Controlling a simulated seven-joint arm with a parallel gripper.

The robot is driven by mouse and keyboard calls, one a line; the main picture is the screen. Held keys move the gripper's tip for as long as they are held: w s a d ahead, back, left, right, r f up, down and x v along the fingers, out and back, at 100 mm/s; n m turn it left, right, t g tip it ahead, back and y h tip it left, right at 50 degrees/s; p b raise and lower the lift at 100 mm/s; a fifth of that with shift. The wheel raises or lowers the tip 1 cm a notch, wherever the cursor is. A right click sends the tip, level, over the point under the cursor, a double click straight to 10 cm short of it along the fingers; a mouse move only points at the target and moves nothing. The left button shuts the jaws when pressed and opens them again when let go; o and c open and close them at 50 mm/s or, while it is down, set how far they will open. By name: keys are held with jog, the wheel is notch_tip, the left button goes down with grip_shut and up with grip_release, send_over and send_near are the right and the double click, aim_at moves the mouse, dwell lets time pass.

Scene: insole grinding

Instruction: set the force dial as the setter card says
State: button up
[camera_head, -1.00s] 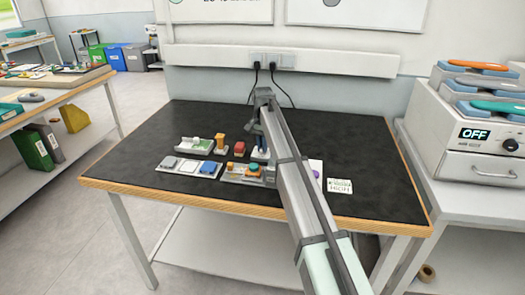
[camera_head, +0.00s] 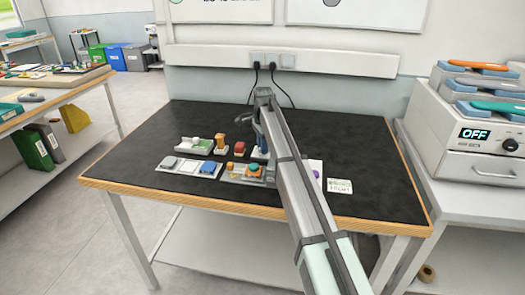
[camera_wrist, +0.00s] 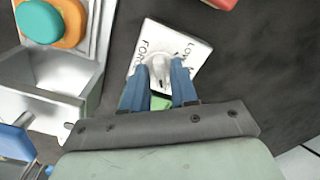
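The force dial is a white plate (camera_wrist: 192,48) with a pale grey knob (camera_wrist: 160,72). In the wrist view, FORCE is readable on its left and LOW on its upper right. My gripper (camera_wrist: 158,78) has its two blue fingers on either side of the knob; whether they press on it I cannot tell. In the head view my gripper (camera_head: 261,143) is low over the dial (camera_head: 259,154), partly hiding it. The setter card (camera_head: 340,185) lies flat right of my arm; its small greenish lettering is too blurred to read surely.
Left of the dial are a green-and-grey tray (camera_head: 196,145), an orange block (camera_head: 220,140), a red block (camera_head: 239,148) and a tray with blue and grey pieces (camera_head: 188,166). An oven-like machine showing OFF (camera_head: 474,134) stands right. The black table's (camera_head: 370,150) right side is clear.

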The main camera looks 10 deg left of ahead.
jog(key=shift+o, duration=0.2)
jog(key=shift+r, duration=3.5)
